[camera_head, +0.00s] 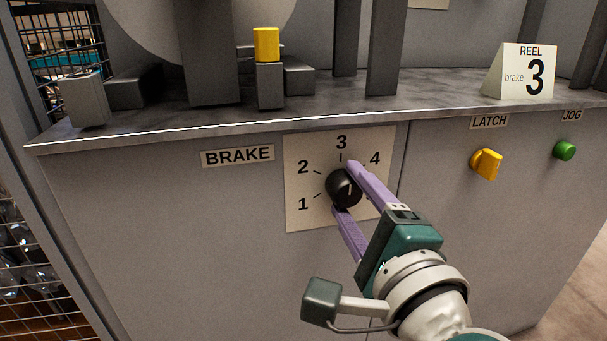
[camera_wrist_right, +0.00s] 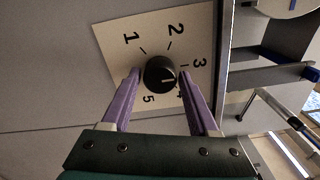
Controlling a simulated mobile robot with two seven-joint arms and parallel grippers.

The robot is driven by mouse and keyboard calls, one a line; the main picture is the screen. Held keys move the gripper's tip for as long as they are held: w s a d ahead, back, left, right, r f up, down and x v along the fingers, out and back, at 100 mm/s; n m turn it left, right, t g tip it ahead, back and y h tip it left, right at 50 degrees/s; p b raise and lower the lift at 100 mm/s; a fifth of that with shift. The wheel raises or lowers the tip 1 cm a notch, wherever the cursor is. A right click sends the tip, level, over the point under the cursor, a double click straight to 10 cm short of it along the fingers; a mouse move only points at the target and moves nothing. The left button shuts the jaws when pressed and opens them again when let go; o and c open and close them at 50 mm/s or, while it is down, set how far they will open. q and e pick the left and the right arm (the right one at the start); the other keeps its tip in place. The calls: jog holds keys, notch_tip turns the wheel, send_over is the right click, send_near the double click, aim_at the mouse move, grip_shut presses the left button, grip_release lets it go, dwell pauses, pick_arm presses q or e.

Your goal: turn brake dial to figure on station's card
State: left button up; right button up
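The black brake dial (camera_head: 343,189) sits on a pale card with figures (camera_head: 296,222) on the grey station front, beside the BRAKE label (camera_head: 237,156). In the right wrist view the dial (camera_wrist_right: 160,72) shows a white mark that appears to point between 3 and 4. The station's tent card (camera_head: 521,73) reads "REEL brake 3". My right gripper (camera_head: 345,186) has its purple fingers on either side of the dial. In the right wrist view, the fingers (camera_wrist_right: 160,76) show a thin gap beside the dial, so they look open around it. My left gripper is out of view.
A yellow LATCH knob (camera_head: 486,164) and a green JOG button (camera_head: 564,150) are on the front to the right. A yellow-topped block (camera_head: 267,45) and grey posts stand on the ledge (camera_head: 330,107) above. A wire mesh (camera_head: 45,290) is at left.

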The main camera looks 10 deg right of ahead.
jog(key=shift+o, duration=1.1)
jog(key=shift+s, duration=0.1)
jog(key=s+p, duration=0.2)
jog(key=s, duration=0.7)
jog(key=shift+s+d, duration=0.15)
jog(key=shift+s, duration=0.2)
